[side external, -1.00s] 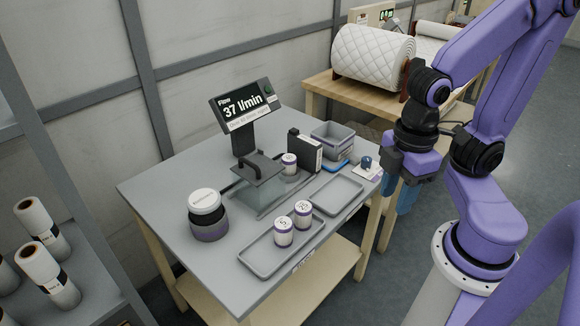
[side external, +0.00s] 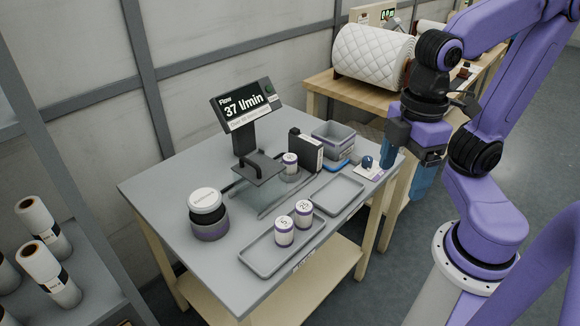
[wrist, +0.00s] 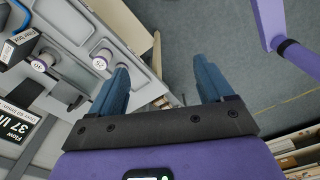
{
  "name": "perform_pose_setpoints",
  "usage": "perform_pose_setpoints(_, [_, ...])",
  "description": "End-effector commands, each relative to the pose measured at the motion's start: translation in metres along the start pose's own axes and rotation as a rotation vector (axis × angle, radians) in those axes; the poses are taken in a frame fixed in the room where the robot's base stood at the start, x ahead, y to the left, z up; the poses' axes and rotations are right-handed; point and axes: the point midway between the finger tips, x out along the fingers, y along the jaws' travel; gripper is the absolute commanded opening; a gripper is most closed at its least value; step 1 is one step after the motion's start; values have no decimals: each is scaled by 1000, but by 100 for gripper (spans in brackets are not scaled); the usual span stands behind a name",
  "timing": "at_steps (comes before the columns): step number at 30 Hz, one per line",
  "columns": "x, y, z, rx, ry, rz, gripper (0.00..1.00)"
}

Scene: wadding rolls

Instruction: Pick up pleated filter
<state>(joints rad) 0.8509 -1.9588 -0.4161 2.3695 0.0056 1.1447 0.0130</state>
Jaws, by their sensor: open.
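No part is plainly marked as the pleated filter; the candidates are small white cylinders with purple bands. Two stand upright on the front grey tray (side external: 262,262): one labelled 5 (side external: 284,232) and one labelled 25 (side external: 303,214). A third cylinder (side external: 290,163) stands by the clear-sided fixture (side external: 262,188) beside a black box. In the wrist view, one cylinder (wrist: 101,60) shows left of my left finger and another (wrist: 41,63) near the black box. My gripper (side external: 404,182) is open and empty, off the table's right edge; its blue fingers also show in the wrist view (wrist: 160,65).
A flow display (side external: 243,108) stands at the back. A stacked round container (side external: 207,214) is at left. An empty tray (side external: 338,194), a grey bin (side external: 334,138) and a blue knob on a card (side external: 367,161) are nearer my arm. A quilted roll (side external: 372,57) lies behind.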

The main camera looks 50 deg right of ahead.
Motion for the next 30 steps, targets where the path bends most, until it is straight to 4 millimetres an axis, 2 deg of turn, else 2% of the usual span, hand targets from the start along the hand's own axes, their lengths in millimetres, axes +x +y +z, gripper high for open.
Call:
perform_pose_setpoints(11, [19, 19, -49, 145, 192, -54, 80])
perform_pose_setpoints(14, [23, 30, -65, 203, 264, -58, 80])
perform_pose_setpoints(17, [26, 50, -85, 285, 360, -51, 80])
perform_pose_setpoints(20, [29, 81, -104, 394, 479, -20, 80])
perform_pose_setpoints(24, [29, 137, -120, 558, 645, 72, 80])
perform_pose_setpoints(27, [27, 182, -119, 677, 750, 171, 80])
perform_pose_setpoints(30, [23, 224, -108, 785, 833, 285, 80])
